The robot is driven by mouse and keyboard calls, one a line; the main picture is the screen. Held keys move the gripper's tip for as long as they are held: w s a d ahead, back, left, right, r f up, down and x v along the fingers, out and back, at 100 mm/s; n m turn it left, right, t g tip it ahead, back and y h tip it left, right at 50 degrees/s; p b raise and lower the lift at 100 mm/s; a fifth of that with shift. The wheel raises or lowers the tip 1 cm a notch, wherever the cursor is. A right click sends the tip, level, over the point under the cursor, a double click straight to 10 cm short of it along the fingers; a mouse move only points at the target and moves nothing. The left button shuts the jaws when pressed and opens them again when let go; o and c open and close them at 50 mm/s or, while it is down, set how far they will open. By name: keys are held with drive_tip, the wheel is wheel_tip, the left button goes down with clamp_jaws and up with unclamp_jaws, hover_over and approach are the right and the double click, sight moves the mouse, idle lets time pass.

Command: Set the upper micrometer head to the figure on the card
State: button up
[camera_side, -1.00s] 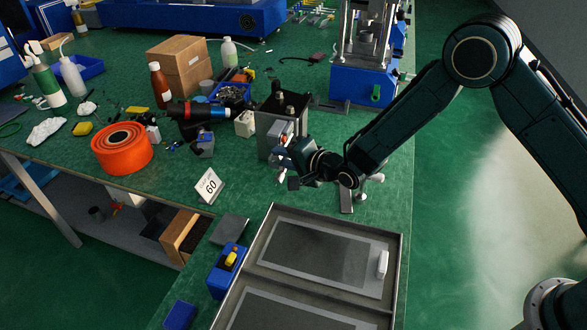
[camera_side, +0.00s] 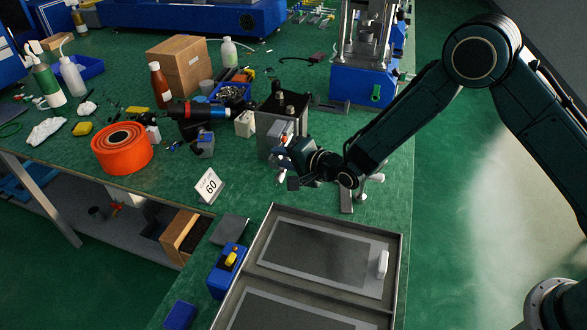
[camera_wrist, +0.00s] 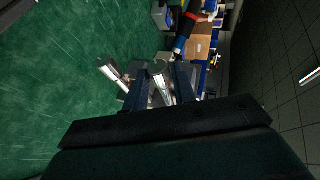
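The white card (camera_side: 209,186) stands on the bench in the side view and reads 60. The grey press block (camera_side: 279,123) stands to the right behind it. My gripper (camera_side: 282,163) is at the block's front face and hides most of the heads there. In the wrist view two silver micrometer heads show; the view is rolled, with up toward the right. The upper head (camera_wrist: 159,74) lies between the dark fingers of my gripper (camera_wrist: 160,88). The lower head (camera_wrist: 110,70) is outside them. I cannot tell whether the fingers touch the upper head. Its scale is not readable.
A black and red torch-like tool (camera_side: 197,111) and a small white block (camera_side: 244,124) lie left of the press block. An orange roll (camera_side: 122,148) is further left. A grey tray (camera_side: 392,270) fills the front. Bare bench lies between card and block.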

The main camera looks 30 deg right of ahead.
drive_tip(key=o, duration=0.3)
drive_tip(key=shift+v, duration=3.05)
